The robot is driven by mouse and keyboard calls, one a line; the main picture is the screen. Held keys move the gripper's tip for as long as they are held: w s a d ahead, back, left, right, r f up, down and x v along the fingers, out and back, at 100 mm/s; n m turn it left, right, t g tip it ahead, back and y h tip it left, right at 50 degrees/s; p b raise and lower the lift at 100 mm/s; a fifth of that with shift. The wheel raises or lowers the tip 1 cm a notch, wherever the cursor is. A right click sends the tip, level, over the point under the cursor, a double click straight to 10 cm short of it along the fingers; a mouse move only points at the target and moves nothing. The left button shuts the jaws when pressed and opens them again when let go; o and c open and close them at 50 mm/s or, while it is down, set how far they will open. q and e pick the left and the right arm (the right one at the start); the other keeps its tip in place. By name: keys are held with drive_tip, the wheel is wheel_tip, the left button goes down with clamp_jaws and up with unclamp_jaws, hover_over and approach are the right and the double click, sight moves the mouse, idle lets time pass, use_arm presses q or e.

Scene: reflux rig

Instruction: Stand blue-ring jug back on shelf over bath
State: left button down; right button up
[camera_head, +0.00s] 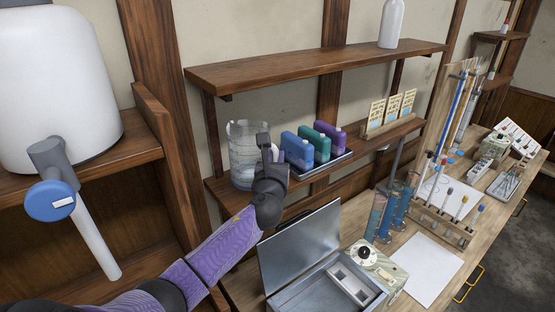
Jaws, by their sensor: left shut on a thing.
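A clear, ribbed jug (243,152) stands upright at the left end of the lower shelf (217,186); from here its base seems to rest on the board, though I cannot be sure of contact. A blue ring on it is hard to make out. My left gripper (264,145) is at the jug's right side, shut on it, with the fingers partly hiding that side. The metal bath (326,287) is on the bench below, its lid (299,246) raised. My right gripper is not in view.
Cards (388,112) stand farther along. The upper shelf (310,68) overhangs, holding a white bottle (391,24). A white tank (56,88) with a blue-ended tap is at left.

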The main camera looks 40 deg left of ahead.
use_arm(q)
drive_tip(key=shift+f, duration=0.4)
idle(0.3)
unclamp_jaws()
drive_tip(key=shift+s+d, duration=0.1)
idle(0.7)
drive_tip(key=shift+p+v, duration=1.15)
drive_tip(key=shift+v, duration=1.25)
